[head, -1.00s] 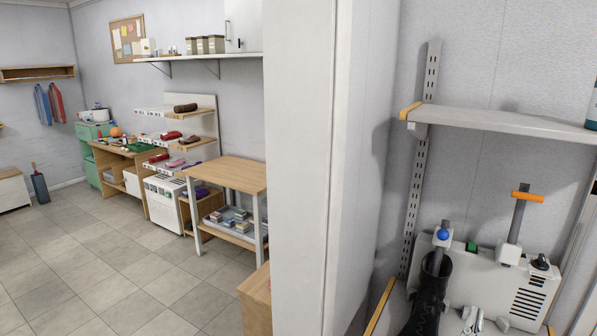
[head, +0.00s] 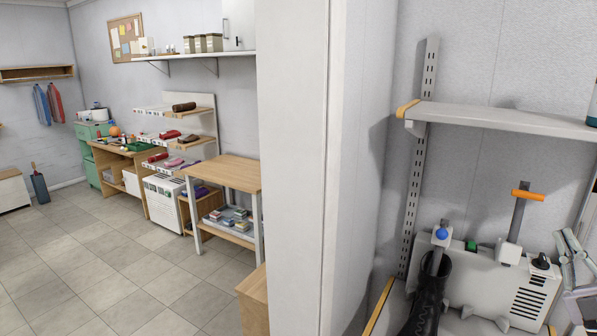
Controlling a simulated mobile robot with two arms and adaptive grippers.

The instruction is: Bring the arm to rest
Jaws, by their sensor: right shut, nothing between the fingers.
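My right gripper (head: 567,243) is at the right edge of the head view, with its fingers pointing up. It is shut and empty. It shows in front of the right end of a pale machine with a slotted panel (head: 520,288), and I cannot tell how far apart they are. The rest of my right arm is mostly cut off by the frame edge. My left gripper is not in view.
A black boot (head: 428,300) stands by the machine, near an upright with a blue knob (head: 442,234). An orange-handled lever (head: 522,207) rises behind. A shelf (head: 500,118) hangs above. A white wall end (head: 295,170) separates this from open tiled floor (head: 120,270).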

